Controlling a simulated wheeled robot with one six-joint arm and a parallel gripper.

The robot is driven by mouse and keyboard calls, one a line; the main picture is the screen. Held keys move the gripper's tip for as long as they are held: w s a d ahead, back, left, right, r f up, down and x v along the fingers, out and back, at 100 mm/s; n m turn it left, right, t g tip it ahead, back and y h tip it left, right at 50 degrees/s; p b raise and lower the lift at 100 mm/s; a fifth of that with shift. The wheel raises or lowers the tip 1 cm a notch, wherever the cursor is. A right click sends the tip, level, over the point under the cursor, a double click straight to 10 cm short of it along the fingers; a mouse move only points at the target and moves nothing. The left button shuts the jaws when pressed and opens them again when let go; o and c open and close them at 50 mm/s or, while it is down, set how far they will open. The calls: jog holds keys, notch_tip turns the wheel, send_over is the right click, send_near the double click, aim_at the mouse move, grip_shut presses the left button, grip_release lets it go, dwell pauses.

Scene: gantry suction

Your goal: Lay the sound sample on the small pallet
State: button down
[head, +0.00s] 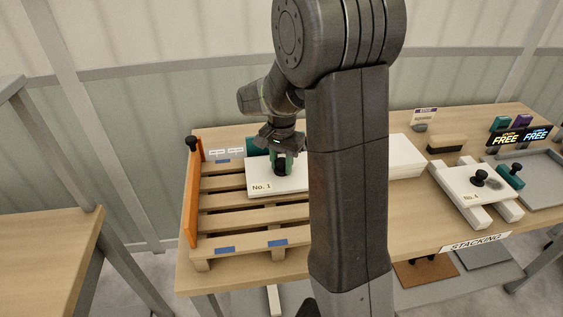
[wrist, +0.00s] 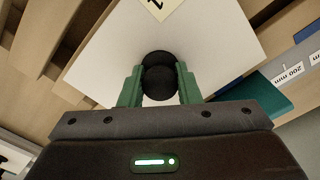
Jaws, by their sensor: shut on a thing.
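The white board marked "No. 1" (head: 262,178) has a black knob (wrist: 160,84) on top. My gripper (head: 281,166) has its green fingers shut on this knob, one on each side. The board lies level over the back right part of the small wooden pallet (head: 230,222), with bare slats in front of it and to its left. I cannot tell whether it rests on the slats or hangs just above them. In the wrist view the board (wrist: 110,62) fills the middle. My arm hides its right part in the head view.
An orange upright board (head: 191,205) with a black knob stands along the pallet's left side. A teal block (wrist: 257,100) is close to the board. To the right are a white stack (head: 407,157) and another labelled white board (head: 465,184) on white supports.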

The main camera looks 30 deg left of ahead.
jog(key=shift+f, duration=0.35)
jog(key=c, duration=1)
grip_release()
notch_tip(320, 180, up, 14)
jog(key=shift+b, duration=0.3)
jog(key=shift+f, duration=0.2)
notch_tip(320, 180, down, 14)
jog(key=shift+r, duration=0.4)
jog(key=shift+r, duration=0.1)
